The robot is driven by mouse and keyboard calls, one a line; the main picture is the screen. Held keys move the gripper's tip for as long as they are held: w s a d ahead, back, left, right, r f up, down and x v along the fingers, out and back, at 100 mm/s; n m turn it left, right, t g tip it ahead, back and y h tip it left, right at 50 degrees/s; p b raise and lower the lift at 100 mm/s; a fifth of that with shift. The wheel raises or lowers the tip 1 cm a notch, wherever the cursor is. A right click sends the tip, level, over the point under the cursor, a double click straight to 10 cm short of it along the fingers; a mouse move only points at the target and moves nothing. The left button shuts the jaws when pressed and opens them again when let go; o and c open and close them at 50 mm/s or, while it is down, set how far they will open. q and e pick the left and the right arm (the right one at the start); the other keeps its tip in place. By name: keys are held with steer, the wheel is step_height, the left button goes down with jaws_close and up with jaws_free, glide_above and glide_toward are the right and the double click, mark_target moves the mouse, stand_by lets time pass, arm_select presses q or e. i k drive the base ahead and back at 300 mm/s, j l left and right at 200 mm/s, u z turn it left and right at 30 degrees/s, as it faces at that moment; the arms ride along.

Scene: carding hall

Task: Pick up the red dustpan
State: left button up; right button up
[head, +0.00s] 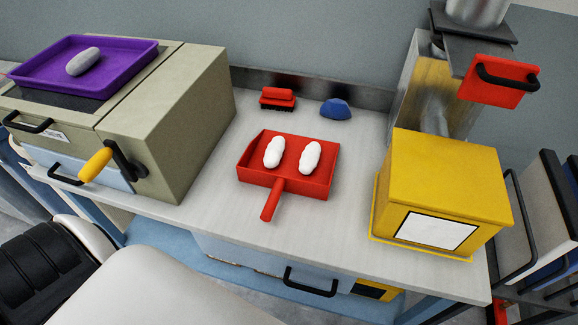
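The red dustpan (288,189) lies flat on the light worktop (222,199) near the middle of the head view. Its short handle (272,200) points toward the front edge. Two white rolls (273,152) (310,157) lie side by side in the pan. Neither of my grippers shows in the head view, and nothing is touching the dustpan.
A beige machine (190,110) carrying a purple tray (38,74) stands left of the dustpan. A yellow box (445,175) stands on the right. A red brush (278,94) and a blue lump (336,109) lie behind. The worktop in front of the pan is clear.

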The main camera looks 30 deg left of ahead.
mark_target(285, 171)
steer(key=k+j, duration=0.2)
steer(key=k, duration=0.3)
steer(key=k+j+u, duration=0.1)
steer(key=k+u, duration=0.15)
steer(key=u, duration=0.2)
steer(key=k+j+u, duration=0.2)
steer(key=u, duration=0.2)
steer(key=k+j+u, duration=0.15)
steer(key=u, duration=0.3)
steer(key=j+u, duration=0.1)
steer(key=u, duration=0.6)
steer(key=k+l+z, duration=0.2)
steer(key=z, duration=0.3)
steer(key=k+l+z, duration=0.15)
steer(key=z, duration=0.35)
steer(key=i+l, duration=0.05)
steer(key=l, duration=0.05)
